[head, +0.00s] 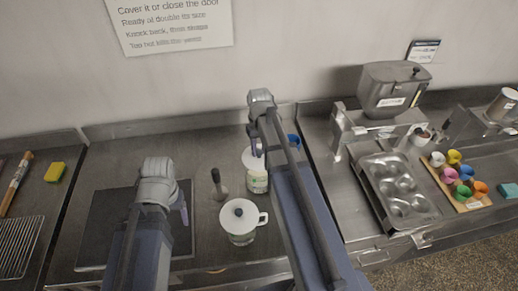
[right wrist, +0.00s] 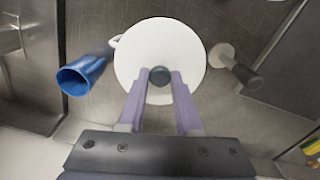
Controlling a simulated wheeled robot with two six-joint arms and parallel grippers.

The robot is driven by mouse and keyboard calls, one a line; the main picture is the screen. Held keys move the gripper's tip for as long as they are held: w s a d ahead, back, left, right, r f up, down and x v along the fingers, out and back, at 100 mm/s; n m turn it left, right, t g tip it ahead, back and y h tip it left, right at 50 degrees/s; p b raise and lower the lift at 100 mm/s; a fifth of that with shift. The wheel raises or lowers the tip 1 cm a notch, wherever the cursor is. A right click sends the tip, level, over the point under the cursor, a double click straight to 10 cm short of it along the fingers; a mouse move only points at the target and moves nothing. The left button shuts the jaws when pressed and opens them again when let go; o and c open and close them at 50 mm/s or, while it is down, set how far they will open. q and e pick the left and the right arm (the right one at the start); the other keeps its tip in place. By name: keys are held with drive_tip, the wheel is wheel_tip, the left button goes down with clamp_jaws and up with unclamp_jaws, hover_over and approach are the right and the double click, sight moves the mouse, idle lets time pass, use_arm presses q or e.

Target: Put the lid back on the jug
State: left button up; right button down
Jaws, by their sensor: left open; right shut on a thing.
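My right gripper (right wrist: 160,78) is shut on the dark knob of a round white lid (right wrist: 142,50). In the head view the lid (head: 251,158) is at the top of a jug with a green label (head: 257,183). A white handle (right wrist: 113,42) shows at the lid's edge in the right wrist view. I cannot tell whether the lid touches the jug's rim. A second white jug (head: 239,234), nearer me, has a dark-knobbed lid on it and a handle on its right. My left gripper (head: 183,205) is open and empty above the dark mat.
A blue cup (right wrist: 82,75) is beside the lid; it also shows behind my right arm (head: 293,140). A dark-handled tool (right wrist: 238,67) stands on the other side. A dark mat (head: 98,225) lies left. A muffin tin (head: 425,212) and coloured cups are far right.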

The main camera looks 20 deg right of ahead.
drive_tip(key=shift+f+b, duration=1.4)
drive_tip(key=shift+f, duration=0.3)
drive_tip(key=shift+f, duration=0.2)
drive_tip(key=shift+c, duration=0.2)
unclamp_jaws()
idle(0.5)
drive_tip(key=shift+r, duration=0.1)
drive_tip(key=shift+r+p, duration=3.4)
drive_tip(key=shift+r, duration=0.1)
drive_tip(key=shift+s+f, duration=0.1)
drive_tip(key=shift+s, duration=0.05)
